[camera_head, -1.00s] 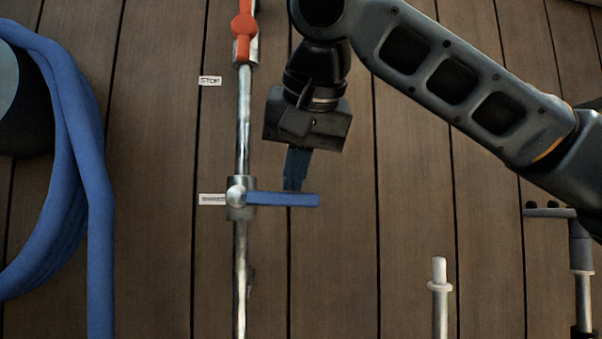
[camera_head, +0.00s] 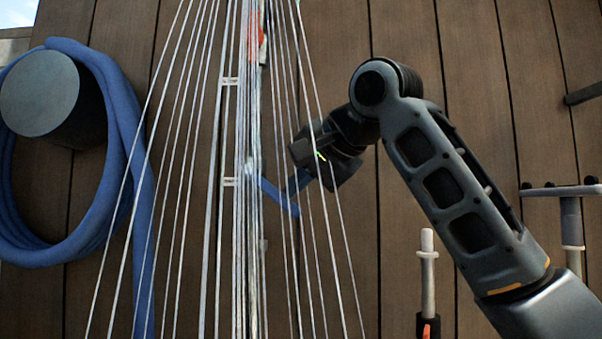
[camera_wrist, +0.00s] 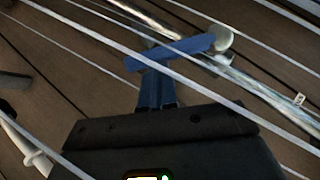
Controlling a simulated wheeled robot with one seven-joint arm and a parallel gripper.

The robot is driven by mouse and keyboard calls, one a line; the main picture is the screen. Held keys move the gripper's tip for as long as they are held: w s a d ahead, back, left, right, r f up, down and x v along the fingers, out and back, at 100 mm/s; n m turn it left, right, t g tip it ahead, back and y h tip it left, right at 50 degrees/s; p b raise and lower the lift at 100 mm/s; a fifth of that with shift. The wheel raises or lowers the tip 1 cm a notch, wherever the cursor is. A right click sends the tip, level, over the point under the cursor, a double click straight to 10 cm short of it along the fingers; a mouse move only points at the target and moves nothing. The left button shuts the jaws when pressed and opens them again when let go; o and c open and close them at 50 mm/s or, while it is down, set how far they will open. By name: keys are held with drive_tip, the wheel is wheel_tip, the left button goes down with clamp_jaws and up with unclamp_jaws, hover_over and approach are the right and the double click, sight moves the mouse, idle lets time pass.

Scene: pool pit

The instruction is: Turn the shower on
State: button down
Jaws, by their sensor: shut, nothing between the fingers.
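The blue lever handle (camera_head: 280,198) sits on the metal shower pipe and slants down to the right from its valve. In the wrist view the handle (camera_wrist: 175,52) lies across the tips of my gripper (camera_wrist: 157,85). My gripper (camera_head: 296,183) is shut with nothing between its fingers, and its blue fingertips appear to touch the lever's side. Many thin white water streams (camera_head: 180,170) fan down across the head view and partly hide the pipe, the valve and the labels.
A red handle (camera_head: 258,45) is higher on the same pipe. A blue hose (camera_head: 120,110) is coiled around a dark round holder (camera_head: 40,95) at left. A white-tipped post (camera_head: 427,255) and a T-shaped fitting (camera_head: 560,190) stand at right. Wooden planks form the wall.

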sight(287, 206)
drive_tip(key=shift+a+f+y, duration=0.15)
drive_tip(key=shift+f, duration=0.35)
drive_tip(key=shift+a+f+y, duration=0.15)
drive_tip(key=shift+f, duration=0.3)
drive_tip(key=shift+a+f+m+t+y+b, duration=0.45)
drive_tip(key=shift+a+f+m+y, duration=0.1)
drive_tip(key=shift+f+m+y, duration=0.4)
drive_tip(key=a+f+m+t+y, duration=0.1)
drive_tip(key=a+m+y, duration=0.1)
drive_tip(key=shift+w+a+f+m+t+y, duration=0.1)
drive_tip(key=shift+a+f+m+t+y, duration=0.15)
drive_tip(key=shift+a+f+t, duration=0.15)
drive_tip(key=shift+a+f, duration=0.1)
drive_tip(key=shift+a, duration=0.05)
